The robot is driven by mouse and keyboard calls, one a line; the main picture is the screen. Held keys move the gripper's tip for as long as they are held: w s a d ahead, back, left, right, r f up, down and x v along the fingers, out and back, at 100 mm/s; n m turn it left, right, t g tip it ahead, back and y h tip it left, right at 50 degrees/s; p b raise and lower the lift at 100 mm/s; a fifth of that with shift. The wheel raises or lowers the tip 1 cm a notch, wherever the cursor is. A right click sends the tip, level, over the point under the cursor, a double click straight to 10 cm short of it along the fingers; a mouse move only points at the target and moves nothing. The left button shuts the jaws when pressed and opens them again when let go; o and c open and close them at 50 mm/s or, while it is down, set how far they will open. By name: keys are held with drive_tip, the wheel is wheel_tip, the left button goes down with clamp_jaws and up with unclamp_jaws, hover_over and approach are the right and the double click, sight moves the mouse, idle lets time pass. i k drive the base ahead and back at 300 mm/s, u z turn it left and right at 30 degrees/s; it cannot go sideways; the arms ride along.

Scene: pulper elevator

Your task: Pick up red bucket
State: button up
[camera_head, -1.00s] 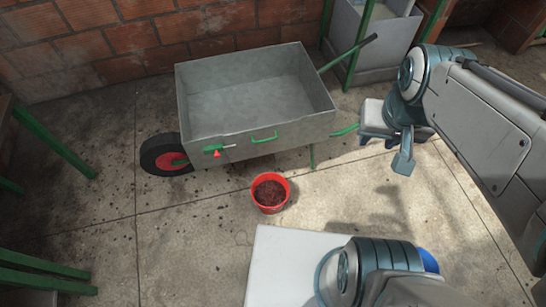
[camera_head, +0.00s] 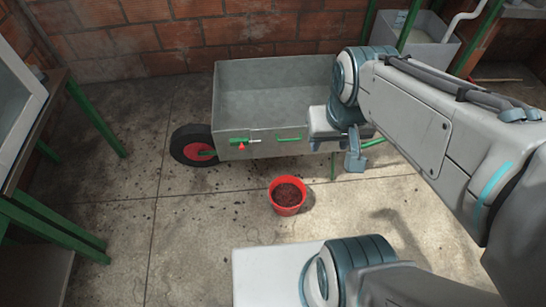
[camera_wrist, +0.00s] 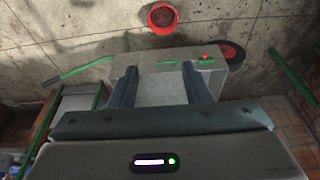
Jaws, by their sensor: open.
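The red bucket (camera_head: 287,196) stands upright on the concrete floor in front of the wheelbarrow, filled with dark reddish contents. It also shows at the top of the wrist view (camera_wrist: 165,18), apart from the fingers. My gripper (camera_head: 355,160) hangs above the floor, up and to the right of the bucket in the head view, in front of the wheelbarrow's right part. In the wrist view its two dark fingers (camera_wrist: 158,85) are spread apart with nothing between them.
A grey metal wheelbarrow (camera_head: 262,92) with green handles and a red-hubbed wheel (camera_head: 195,145) stands behind the bucket. Green-legged tables (camera_head: 45,215) are at the left. A grey bin (camera_head: 420,45) stands at the back right against the brick wall.

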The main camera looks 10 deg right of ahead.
sight(287, 193)
drive_tip(key=u, duration=1.8)
drive_tip(key=i, duration=1.2)
drive_tip(key=z, duration=3)
